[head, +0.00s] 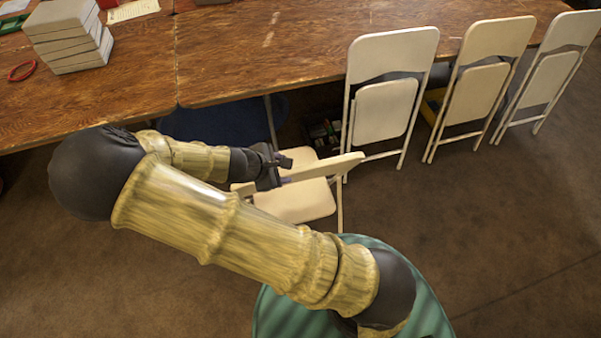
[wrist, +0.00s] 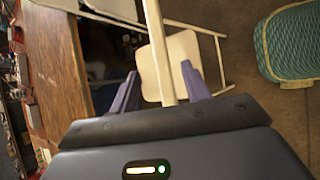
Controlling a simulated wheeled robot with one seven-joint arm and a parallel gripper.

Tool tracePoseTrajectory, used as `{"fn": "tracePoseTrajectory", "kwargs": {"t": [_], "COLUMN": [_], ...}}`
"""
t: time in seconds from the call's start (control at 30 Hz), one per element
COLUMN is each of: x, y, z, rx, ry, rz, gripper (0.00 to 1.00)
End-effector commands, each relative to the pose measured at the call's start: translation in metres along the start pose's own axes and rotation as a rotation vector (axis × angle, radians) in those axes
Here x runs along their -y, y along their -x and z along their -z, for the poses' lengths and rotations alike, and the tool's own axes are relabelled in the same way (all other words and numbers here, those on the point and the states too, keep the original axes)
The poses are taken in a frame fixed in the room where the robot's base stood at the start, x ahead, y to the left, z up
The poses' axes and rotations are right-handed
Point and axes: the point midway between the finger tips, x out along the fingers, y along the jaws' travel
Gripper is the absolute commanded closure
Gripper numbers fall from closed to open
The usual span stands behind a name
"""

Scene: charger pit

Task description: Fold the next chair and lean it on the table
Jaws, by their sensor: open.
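An unfolded cream chair (head: 300,203) stands in front of the wooden table (head: 260,52), partly hidden behind my arm. Its seat and the edge-on backrest (head: 338,165) show. My gripper (head: 284,170) is at the backrest's top. In the wrist view my gripper (wrist: 162,88) is open, with one purple finger on each side of the backrest (wrist: 157,45). The chair's seat (wrist: 180,62) shows below it. I cannot tell if the fingers touch the backrest. Three folded chairs lean on the table: a white one (head: 383,110), a cream one (head: 472,92) and another (head: 545,85) at right.
A stack of grey boxes (head: 72,38) and a red ring (head: 22,71) lie on the table at left. A dark box of items (head: 322,132) sits under the table. My teal base is at the bottom. The floor (head: 500,220) at right is clear.

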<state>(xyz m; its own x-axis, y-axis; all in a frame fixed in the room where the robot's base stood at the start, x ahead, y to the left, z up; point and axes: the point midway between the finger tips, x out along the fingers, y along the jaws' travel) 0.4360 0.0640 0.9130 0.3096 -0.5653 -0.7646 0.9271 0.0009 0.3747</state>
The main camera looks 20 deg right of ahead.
Motion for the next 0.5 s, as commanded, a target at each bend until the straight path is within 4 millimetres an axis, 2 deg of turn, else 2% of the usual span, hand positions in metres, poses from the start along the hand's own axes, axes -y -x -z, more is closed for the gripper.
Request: {"fn": "tracePoseTrajectory", "kwargs": {"t": [0.03,0.37,0.5], "x": [0.003,0.003,0.003], "y": [-0.013,-0.061,-0.089], "z": [0.004,0.004,0.003], "rx": [0.001,0.0,0.002], "ry": [-0.003,-0.002,-0.002], "rz": [0.001,0.0,0.002], "gripper": [0.53,0.53,0.53]}}
